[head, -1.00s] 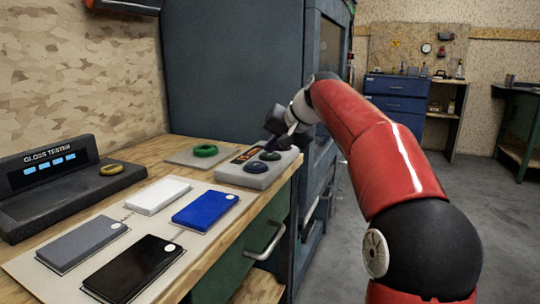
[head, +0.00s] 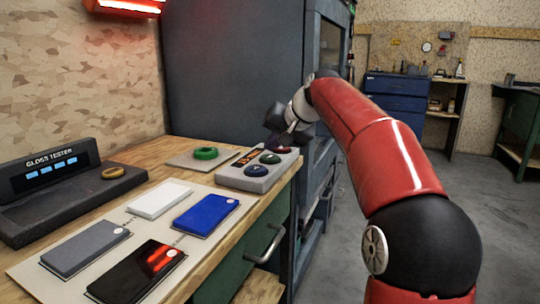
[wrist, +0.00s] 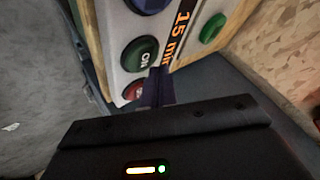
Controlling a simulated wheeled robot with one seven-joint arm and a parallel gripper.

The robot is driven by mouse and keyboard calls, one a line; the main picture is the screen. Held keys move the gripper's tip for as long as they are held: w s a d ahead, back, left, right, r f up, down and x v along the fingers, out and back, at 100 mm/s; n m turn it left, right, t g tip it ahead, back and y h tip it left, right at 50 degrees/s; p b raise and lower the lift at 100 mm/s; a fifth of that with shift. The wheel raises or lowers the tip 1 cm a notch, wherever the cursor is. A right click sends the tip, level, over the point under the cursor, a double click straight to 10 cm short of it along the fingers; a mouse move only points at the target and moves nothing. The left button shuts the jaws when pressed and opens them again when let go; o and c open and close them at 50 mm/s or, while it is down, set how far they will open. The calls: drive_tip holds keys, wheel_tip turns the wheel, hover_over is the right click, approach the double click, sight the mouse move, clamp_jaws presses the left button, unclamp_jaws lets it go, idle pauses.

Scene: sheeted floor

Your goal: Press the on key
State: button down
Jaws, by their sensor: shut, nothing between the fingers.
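The control box (head: 228,178) is pale grey and sits at the right end of the wooden bench. Its green ON key (wrist: 140,53) shows clearly in the wrist view, and also in the head view (head: 269,158). A blue key (head: 257,170) is on one side of it and a red key (wrist: 133,90) on the other. An orange display reading "15 min" (wrist: 178,38) is beside the keys. My gripper (head: 287,140) is shut and empty, over the far end of the box. In the wrist view its fingertips (wrist: 160,72) are close beside the ON key, not covering its label.
A lamp (head: 128,6) at upper left glows red, with its reflection on the black panel (head: 140,272). White, blue and grey panels lie near it. A gloss tester (head: 50,185) stands at left. A dark cabinet (head: 235,70) rises behind the bench.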

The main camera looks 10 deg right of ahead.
drive_tip(key=shift+r, duration=0.1)
wheel_tip(320, 180, up, 5)
drive_tip(key=p, duration=0.5)
idle(0.5)
drive_tip(key=shift+s+a, duration=0.15)
drive_tip(key=shift+s, duration=0.05)
drive_tip(key=n+g+h, duration=0.1)
drive_tip(key=h, duration=0.1)
approach(272, 159)
drive_tip(key=s+a+f, duration=0.4)
drive_tip(key=s+a, duration=0.1)
drive_tip(key=s, duration=0.3)
drive_tip(key=s+d+f+n+h, duration=0.1)
drive_tip(key=s+f, duration=0.7)
drive_tip(key=s, duration=0.3)
drive_tip(key=s+d+f+n+g+h, duration=0.1)
drive_tip(key=s+f, duration=0.7)
drive_tip(key=s, duration=0.3)
drive_tip(key=shift+s+d+h, duration=0.2)
drive_tip(key=shift+d+h, duration=0.1)
drive_tip(key=shift+d, duration=0.1)
